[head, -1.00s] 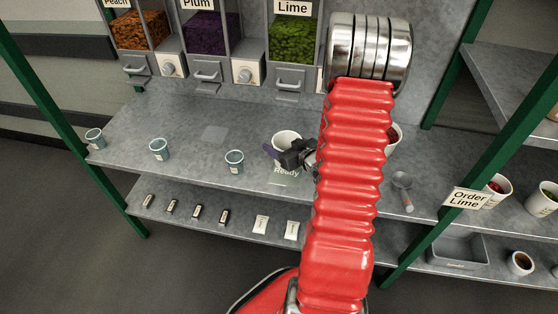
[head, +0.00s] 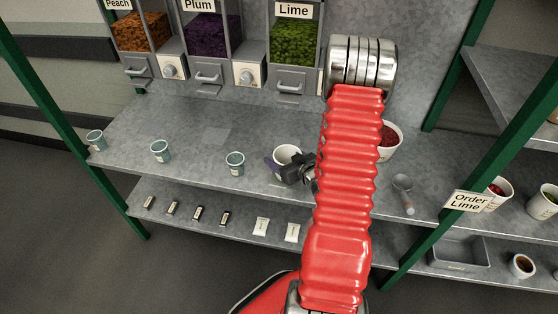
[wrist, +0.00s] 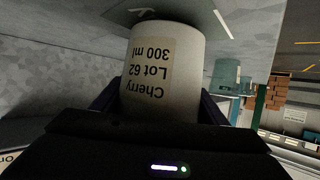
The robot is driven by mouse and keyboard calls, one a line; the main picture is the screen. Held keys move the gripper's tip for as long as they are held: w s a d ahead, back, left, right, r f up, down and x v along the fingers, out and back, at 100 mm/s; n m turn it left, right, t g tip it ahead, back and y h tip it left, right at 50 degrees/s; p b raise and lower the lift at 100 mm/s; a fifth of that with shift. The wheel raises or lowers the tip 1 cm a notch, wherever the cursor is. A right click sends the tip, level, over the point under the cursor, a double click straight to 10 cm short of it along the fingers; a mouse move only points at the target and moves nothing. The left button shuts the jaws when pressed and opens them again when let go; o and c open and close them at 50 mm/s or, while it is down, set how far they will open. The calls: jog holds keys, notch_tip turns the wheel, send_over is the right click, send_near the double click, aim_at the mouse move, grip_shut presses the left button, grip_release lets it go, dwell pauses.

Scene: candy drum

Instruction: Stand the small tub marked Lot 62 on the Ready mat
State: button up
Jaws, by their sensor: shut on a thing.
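The small white tub (head: 287,154) shows its label in the wrist view (wrist: 150,75), reading Cherry, Lot 62, 300 ml, upside down in that picture. My gripper (head: 287,170) is shut around the tub's sides and holds it upright over the front part of the shelf. The Ready mat is hidden behind the gripper and tub in the head view. A dark patch with white marks (wrist: 125,14), seemingly the mat, shows at the tub's base in the wrist view. I cannot tell whether the base touches it.
Several teal tubs stand left on the same shelf, the nearest (head: 235,163) close by. A tub of red candy (head: 389,141) stands right, partly behind my arm. A scoop (head: 404,192) lies near the right front. Candy dispensers (head: 295,80) line the back.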

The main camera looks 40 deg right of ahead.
jog(key=shift+f, duration=0.5)
jog(key=shift+f, duration=0.1)
jog(key=o, duration=1)
jog(key=shift+o, duration=0.2)
jog(key=v, duration=1.2)
jog(key=shift+a, duration=0.1)
